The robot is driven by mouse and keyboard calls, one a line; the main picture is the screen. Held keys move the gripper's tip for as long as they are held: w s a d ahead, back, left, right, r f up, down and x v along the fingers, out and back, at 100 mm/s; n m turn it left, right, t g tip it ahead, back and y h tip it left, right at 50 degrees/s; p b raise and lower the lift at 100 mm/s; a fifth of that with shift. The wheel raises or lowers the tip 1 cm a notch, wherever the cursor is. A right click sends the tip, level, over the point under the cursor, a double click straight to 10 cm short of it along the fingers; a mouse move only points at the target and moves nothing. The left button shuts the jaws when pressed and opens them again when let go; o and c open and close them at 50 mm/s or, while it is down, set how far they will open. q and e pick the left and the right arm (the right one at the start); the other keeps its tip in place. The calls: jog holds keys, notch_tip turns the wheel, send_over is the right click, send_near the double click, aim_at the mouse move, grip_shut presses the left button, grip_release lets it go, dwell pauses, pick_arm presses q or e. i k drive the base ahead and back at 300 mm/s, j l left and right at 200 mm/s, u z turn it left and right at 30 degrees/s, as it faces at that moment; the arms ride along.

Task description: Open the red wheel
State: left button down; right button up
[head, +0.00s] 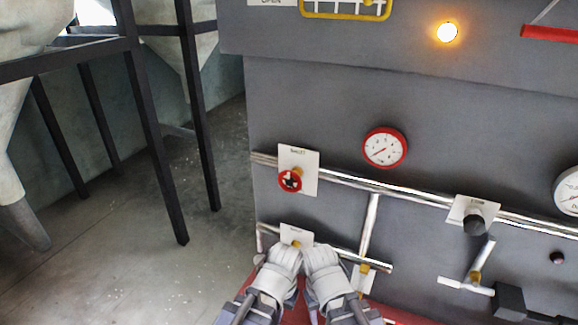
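The red wheel (290,181) is a small round handwheel with a dark centre. It sits on the upper chrome pipe at the left of the grey machine, in front of a white label plate (311,165). My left gripper (282,254) and my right gripper (319,256) are side by side below the wheel, apart from it, near the lower pipe. Both show from behind as pale, bulky shapes. Their fingertips are hidden, so I cannot tell whether they are open or what they may touch.
A red-rimmed gauge (385,148) and a black knob (474,224) are to the right. Dark steel legs (155,150) stand at left, with open floor (110,245) below.

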aim_at(290, 181)
jog(key=i+j+z, duration=0.15)
jog(key=j+z, duration=0.25)
jog(key=i+j+z, duration=0.1)
jog(key=j+z, duration=0.3)
jog(key=j, duration=0.15)
jog(key=j+z, duration=0.45)
jog(key=l, duration=0.25)
jog(key=j, duration=0.3)
